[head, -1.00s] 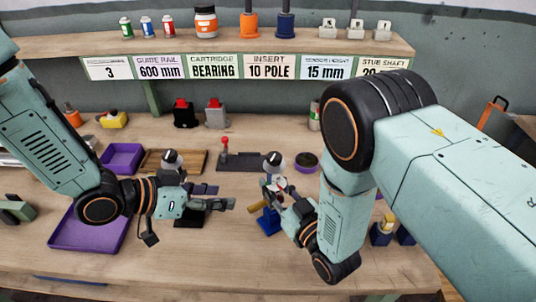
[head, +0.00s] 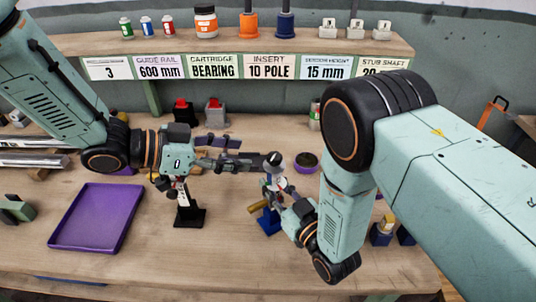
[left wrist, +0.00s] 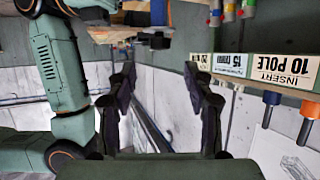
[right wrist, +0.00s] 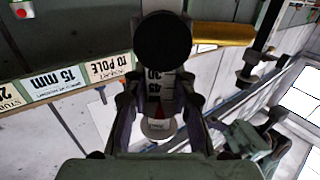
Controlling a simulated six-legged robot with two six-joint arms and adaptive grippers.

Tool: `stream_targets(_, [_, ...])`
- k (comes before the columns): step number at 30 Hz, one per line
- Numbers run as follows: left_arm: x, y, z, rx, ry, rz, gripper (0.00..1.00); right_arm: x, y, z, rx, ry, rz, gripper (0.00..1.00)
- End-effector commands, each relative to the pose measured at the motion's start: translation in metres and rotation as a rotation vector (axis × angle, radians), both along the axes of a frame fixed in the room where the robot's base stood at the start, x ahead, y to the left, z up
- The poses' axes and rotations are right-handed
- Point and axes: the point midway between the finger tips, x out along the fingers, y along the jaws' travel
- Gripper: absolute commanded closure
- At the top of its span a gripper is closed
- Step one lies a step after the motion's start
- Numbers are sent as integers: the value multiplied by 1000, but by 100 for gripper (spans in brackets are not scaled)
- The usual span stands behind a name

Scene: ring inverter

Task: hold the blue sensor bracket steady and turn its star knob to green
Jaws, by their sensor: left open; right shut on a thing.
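The blue sensor bracket (head: 268,222) stands on the bench at centre, with a dark, light-banded round head (head: 275,160) above it. A yellow cylinder (head: 257,207) sticks out at its side; it also shows in the right wrist view (right wrist: 222,33). My right gripper (head: 277,198) is shut on the bracket's white post with a printed scale (right wrist: 155,85). A black round part (right wrist: 163,40) shows there too. My left gripper (head: 256,160) is open and empty, its fingers pointing right, close to the head; I cannot tell whether they touch. I cannot make out the star knob or any green mark.
A black-based stand (head: 189,215) with a scaled post is below my left gripper. A purple tray (head: 97,218) lies at left, a dark round dish (head: 306,162) behind the bracket. A labelled shelf (head: 250,47) spans the back.

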Motion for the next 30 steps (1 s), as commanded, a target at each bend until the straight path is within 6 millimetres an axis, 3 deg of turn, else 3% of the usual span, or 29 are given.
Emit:
stream_targets(18, [26, -63, -29, 1, 0, -2, 48, 1, 0, 1, 1, -3, 0, 100])
stream_targets(30, [28, -69, -31, -1, 0, 0, 48, 1, 0, 1, 1, -3, 0, 100])
